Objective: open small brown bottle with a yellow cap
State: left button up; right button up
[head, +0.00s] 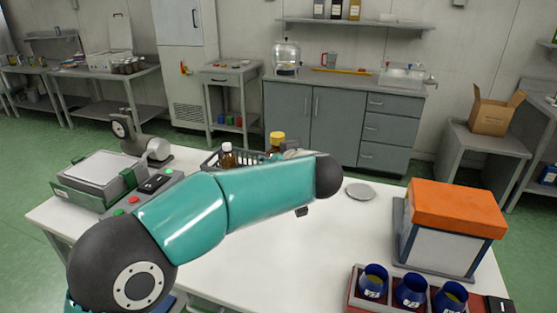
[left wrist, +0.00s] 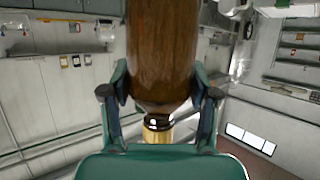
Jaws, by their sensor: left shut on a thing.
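The small brown bottle (left wrist: 163,50) fills the upper middle of the left wrist view, with its neck and yellow cap (left wrist: 157,134) toward the bottom of the picture. My left gripper (left wrist: 160,82) is shut on it, one finger on each side near the shoulder. In the head view the yellow cap (head: 277,137) shows above my teal arm, beside the dark basket. The arm hides most of the bottle and the gripper there, so I cannot tell whether the bottle touches anything below. My right gripper is not in view.
Another brown bottle with a white cap (head: 227,156) stands at the basket (head: 211,162). A scale-like device (head: 103,172) is at left. A grey disc (head: 361,191), an orange-lidded box (head: 455,215) and a crate of blue cups (head: 356,301) are at right. The table's middle is clear.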

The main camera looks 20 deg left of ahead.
pick_arm(q)
grip_shut()
jog(key=shift+a, duration=0.35)
jog(key=s+a+f, duration=0.2)
jog(key=a+f, duration=0.1)
jog(key=a, duration=0.3)
jog(key=s+a+f, duration=0.2)
jog(key=a+f, duration=0.1)
jog(key=a, duration=0.3)
jog(key=s+d+f+m+t+h, duration=0.1)
jog(key=s+d+f+m+h, duration=0.2)
jog(key=d+f+h, duration=0.1)
jog(key=s+d+f+m+t+h, duration=0.1)
jog(key=s+d+f+m+h, duration=0.2)
jog(key=d+f, duration=0.4)
jog(key=shift+d+f+m+t+h, duration=0.2)
jog(key=shift+d+m+t+h, duration=0.25)
jog(key=shift+d+m, duration=0.2)
jog(key=shift+s+d, duration=0.1)
jog(key=shift+s, duration=0.05)
